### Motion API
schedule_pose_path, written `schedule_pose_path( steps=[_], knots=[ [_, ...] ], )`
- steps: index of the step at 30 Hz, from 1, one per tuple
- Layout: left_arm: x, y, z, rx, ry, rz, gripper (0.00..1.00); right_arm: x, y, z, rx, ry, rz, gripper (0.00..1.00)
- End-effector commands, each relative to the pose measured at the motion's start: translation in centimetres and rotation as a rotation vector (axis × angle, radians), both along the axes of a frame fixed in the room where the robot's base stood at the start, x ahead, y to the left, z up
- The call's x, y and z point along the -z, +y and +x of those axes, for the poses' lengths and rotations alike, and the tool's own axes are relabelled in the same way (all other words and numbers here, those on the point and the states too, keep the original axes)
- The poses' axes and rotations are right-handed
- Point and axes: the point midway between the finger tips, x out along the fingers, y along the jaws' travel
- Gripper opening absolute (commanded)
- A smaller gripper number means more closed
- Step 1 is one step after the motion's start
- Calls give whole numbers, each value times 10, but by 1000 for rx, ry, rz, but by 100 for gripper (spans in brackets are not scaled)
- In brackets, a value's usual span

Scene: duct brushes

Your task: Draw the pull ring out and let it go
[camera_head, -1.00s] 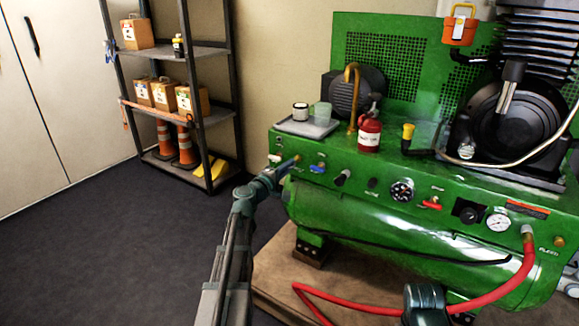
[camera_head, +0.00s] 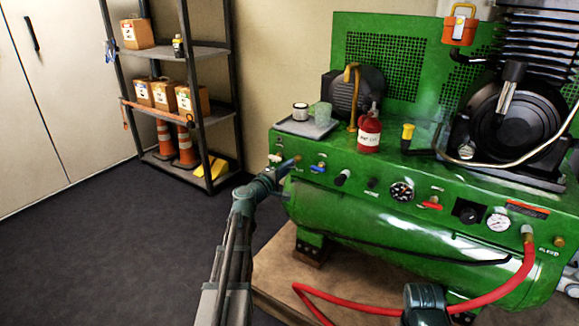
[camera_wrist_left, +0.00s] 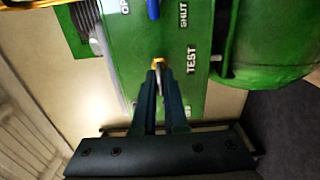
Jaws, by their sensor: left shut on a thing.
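My left gripper (camera_head: 291,165) reaches the left end of the green compressor's front panel. In the left wrist view, the left gripper (camera_wrist_left: 159,68) has its narrow fingers close together at a small metal ring on a brass fitting (camera_wrist_left: 158,60), beside the word TEST. I take this as the pull ring; it is small and partly hidden by the fingertips. The gripper is shut on it. The brass fitting also shows in the head view (camera_head: 297,158), just beyond the fingertips. How far the ring is drawn out cannot be told. My right gripper's fingers are not visible.
On the panel, a blue lever (camera_head: 318,168) is just right of my left gripper, then black knobs and gauges (camera_head: 401,191). A grey tray (camera_head: 306,128) and red can (camera_head: 369,133) stand above. A red hose (camera_head: 490,298) curves below. Floor on the left is clear.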

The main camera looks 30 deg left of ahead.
Motion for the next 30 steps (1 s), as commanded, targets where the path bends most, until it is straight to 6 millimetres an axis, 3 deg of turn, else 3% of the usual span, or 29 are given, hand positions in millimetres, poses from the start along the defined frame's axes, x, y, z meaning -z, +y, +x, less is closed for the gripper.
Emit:
schedule_pose_path(
  steps=[30],
  knots=[
    [0, 1, -10, 0, 1, 1, 0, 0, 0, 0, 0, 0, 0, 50]
  ],
)
